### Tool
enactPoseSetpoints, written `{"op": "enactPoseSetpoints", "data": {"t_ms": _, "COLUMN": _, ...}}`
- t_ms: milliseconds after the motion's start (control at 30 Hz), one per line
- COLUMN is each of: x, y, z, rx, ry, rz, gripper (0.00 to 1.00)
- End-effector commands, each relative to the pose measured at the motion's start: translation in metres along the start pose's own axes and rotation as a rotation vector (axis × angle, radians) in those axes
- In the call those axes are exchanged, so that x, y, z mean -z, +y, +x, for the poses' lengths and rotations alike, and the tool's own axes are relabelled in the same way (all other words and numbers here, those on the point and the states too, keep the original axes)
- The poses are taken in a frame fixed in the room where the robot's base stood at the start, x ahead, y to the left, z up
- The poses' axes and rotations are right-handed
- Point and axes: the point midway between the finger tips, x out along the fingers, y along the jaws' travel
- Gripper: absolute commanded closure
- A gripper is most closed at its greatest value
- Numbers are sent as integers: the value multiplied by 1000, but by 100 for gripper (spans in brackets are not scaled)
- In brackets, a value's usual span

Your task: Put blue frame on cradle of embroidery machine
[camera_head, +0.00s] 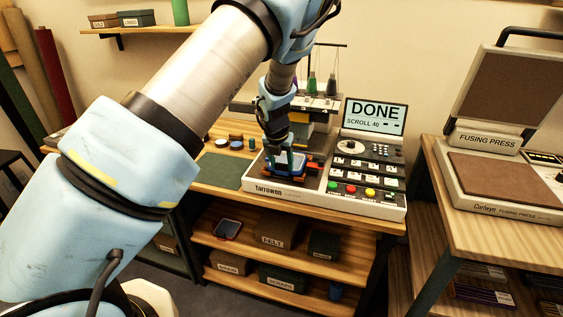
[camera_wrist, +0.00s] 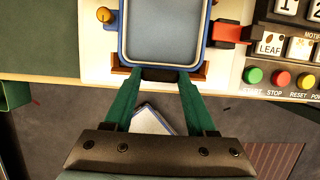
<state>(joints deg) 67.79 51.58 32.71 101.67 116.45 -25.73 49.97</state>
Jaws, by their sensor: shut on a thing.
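The blue frame (camera_wrist: 204,40) has a rounded blue rim around a grey-blue panel and a dark tab at its near edge. In the head view the frame (camera_head: 297,158) is partly hidden by my gripper (camera_head: 279,148). In the wrist view my gripper (camera_wrist: 160,74) has its green fingers shut on the tab. The frame is level at the cradle (camera_wrist: 120,76) of the embroidery machine (camera_head: 310,197), between brown corner pieces. A red lever (camera_wrist: 232,34) is at its right side. Whether the frame rests fully on the cradle cannot be told.
The machine's screen (camera_head: 375,116) reads DONE, above a panel of buttons (camera_head: 350,189). A green mat (camera_head: 222,170) and thread spools (camera_head: 236,139) lie left of the machine. A fusing press (camera_head: 500,180) stands on the right table.

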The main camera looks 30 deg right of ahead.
Motion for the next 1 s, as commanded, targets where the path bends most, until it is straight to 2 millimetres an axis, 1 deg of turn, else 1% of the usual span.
{"op": "enactPoseSetpoints", "data": {"t_ms": 1000, "x": 2, "y": 0, "z": 8, "rx": 0, "ry": -1, "rz": 0, "gripper": 92}}
